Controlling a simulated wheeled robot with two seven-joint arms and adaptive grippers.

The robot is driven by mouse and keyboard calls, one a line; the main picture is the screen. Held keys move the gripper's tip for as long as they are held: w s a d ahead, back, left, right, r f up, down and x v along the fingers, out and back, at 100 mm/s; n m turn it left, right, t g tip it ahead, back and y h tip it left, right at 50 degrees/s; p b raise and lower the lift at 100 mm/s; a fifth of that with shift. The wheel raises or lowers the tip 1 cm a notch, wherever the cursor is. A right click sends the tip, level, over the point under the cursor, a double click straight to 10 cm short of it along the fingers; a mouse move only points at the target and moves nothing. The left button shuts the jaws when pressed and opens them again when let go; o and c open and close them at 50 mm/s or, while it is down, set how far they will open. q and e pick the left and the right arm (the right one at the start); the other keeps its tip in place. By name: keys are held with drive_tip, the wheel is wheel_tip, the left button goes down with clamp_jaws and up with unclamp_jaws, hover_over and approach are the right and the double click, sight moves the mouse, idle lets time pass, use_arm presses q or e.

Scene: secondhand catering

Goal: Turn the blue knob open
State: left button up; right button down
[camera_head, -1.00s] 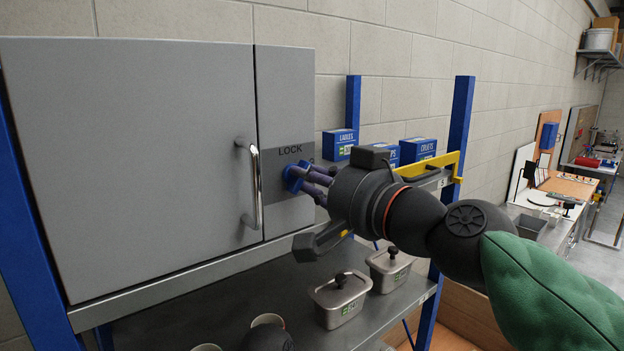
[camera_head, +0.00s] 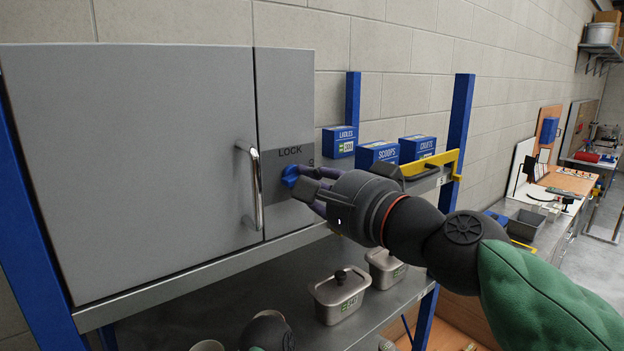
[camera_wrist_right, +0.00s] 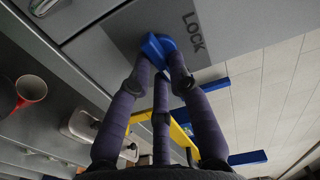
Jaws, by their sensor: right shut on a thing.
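The blue knob (camera_head: 290,176) sits on the grey panel under the word LOCK, right of the cabinet door. My right gripper (camera_head: 301,186) reaches it from the right and is shut on it. The wrist view shows the purple fingers of my right gripper (camera_wrist_right: 160,72) closed around the blue knob (camera_wrist_right: 157,46), with the word LOCK beside it. The fingers hide part of the knob. My left gripper is not in view.
The grey cabinet door (camera_head: 130,170) is shut and has a metal handle (camera_head: 256,186). Blue boxes (camera_head: 377,154) stand behind my right wrist, near a yellow bar (camera_head: 436,163). Lidded metal containers (camera_head: 340,296) stand on the shelf below.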

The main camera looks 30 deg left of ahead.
drive_tip(key=shift+m, duration=0.5)
drive_tip(key=c, duration=1.1)
unclamp_jaws()
drive_tip(key=shift+a, duration=0.1)
drive_tip(key=shift+c, duration=0.2)
drive_tip(key=v, duration=1.2)
drive_tip(key=shift+f, duration=0.15)
